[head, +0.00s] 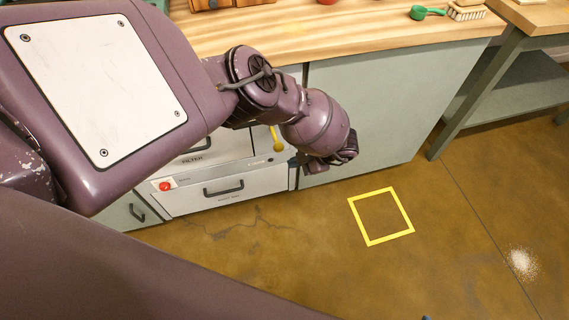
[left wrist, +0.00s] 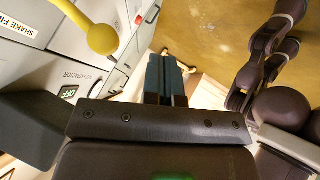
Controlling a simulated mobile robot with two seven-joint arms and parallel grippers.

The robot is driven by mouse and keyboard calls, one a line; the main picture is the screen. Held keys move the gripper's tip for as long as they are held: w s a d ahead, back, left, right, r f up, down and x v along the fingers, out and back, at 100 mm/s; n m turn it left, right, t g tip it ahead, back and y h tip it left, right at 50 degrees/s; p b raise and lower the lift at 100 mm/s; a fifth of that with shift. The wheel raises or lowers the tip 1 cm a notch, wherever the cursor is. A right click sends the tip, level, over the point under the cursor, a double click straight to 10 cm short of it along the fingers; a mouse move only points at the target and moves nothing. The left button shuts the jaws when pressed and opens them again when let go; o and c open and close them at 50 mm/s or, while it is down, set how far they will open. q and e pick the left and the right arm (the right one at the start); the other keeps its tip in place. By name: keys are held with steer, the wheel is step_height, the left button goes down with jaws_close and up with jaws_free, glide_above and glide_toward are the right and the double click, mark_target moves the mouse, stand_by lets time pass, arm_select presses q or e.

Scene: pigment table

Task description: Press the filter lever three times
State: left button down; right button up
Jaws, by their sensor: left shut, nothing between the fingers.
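The yellow filter lever (head: 277,139) shows on the front of the grey cabinet, partly behind my left arm. In the left wrist view its yellow round knob (left wrist: 102,39) is at the upper left, on a yellow stem beside a label reading "SHAKE FI...". My left gripper (head: 345,158) is to the right of the lever in the head view. In the left wrist view its dark blue-grey fingers (left wrist: 166,68) are together and empty, apart from the knob in the picture. I cannot tell the depth between them. My right gripper is not in view.
A red button (head: 165,186) and a handled drawer (head: 240,198) are low on the cabinet. The wooden counter (head: 350,38) above holds a green scoop (head: 426,13) and a brush (head: 466,11). A yellow square (head: 405,234) marks the open floor.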

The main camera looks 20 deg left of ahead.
arm_select(q)
steer(key=d+r, duration=0.3)
steer(key=d, duration=0.2)
steer(key=shift+s+d, duration=0.25)
steer(key=shift+s, duration=0.1)
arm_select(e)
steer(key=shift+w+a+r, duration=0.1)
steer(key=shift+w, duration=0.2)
arm_select(q)
steer(key=shift+f, duration=0.1)
